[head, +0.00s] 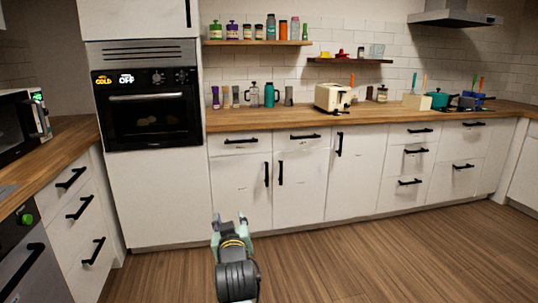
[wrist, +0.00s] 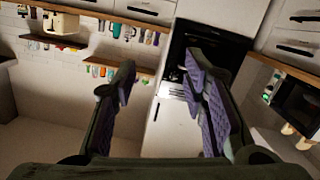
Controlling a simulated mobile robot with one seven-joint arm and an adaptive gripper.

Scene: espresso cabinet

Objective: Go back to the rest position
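My gripper (head: 230,221) shows at the bottom centre of the head view, in front of the white lower cabinets (head: 240,190) and above the wooden floor. In the wrist view my gripper (wrist: 160,72) has its two fingers, with purple pads, spread wide apart. Nothing is between them, and neither finger touches anything that I can see. The wrist picture is turned over, with the counter near its top.
A built-in oven (head: 149,109) stands at the left, and a microwave (head: 23,115) is on the left counter. The back counter (head: 260,119) holds a cream toaster (head: 333,98), bottles and pots. Shelves above hold jars. The floor (head: 400,265) at the right is clear.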

